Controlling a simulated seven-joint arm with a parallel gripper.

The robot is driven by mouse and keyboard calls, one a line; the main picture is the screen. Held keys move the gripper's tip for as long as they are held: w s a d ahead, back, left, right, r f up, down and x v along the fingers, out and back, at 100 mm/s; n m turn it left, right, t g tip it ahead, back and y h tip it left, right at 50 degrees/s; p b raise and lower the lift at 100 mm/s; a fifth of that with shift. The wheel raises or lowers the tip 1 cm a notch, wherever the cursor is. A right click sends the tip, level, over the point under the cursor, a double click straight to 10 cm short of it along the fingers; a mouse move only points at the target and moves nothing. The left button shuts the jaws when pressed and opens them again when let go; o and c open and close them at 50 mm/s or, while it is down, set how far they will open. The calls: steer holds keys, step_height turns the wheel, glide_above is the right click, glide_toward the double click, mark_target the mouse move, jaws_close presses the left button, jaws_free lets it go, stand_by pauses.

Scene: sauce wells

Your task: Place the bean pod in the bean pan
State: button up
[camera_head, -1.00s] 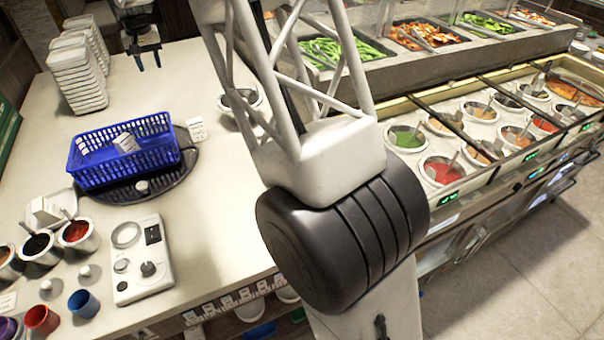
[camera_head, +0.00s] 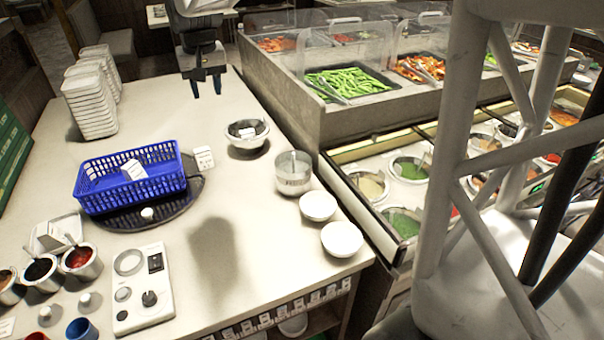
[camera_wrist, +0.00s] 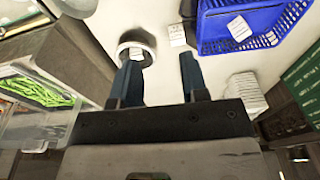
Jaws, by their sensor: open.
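The bean pan (camera_head: 352,80) is a dark pan of green bean pods behind a clear guard in the raised counter. It also shows at the left in the wrist view (camera_wrist: 38,90). I cannot make out a separate single bean pod. My gripper (camera_head: 206,88) is open, with its fingers apart and nothing between them. It is above the far part of the table, left of the bean pan. In the wrist view my gripper (camera_wrist: 160,75) has its two dark fingers spread over bare table.
A blue basket (camera_head: 95,200) stands on a dark round tray, with stacked white containers (camera_head: 90,105) behind. A metal pot (camera_head: 293,175) and white bowls (camera_head: 318,206) line the table's right side. A control box (camera_head: 142,290) and sauce pots are at front left. The table's middle is clear.

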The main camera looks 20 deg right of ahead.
steer(key=s+d+f, duration=0.2)
steer(key=s, duration=1)
steer(key=s+d+f, duration=0.3)
steer(key=s, duration=0.9)
steer(key=s+d+f+t, duration=0.1)
steer(key=s+d+f, duration=0.2)
steer(key=s, duration=0.9)
steer(key=shift+s+f, duration=0.15)
steer(key=shift+s, duration=0.2)
steer(key=shift+o, duration=0.6)
steer(key=shift+w, duration=0.1)
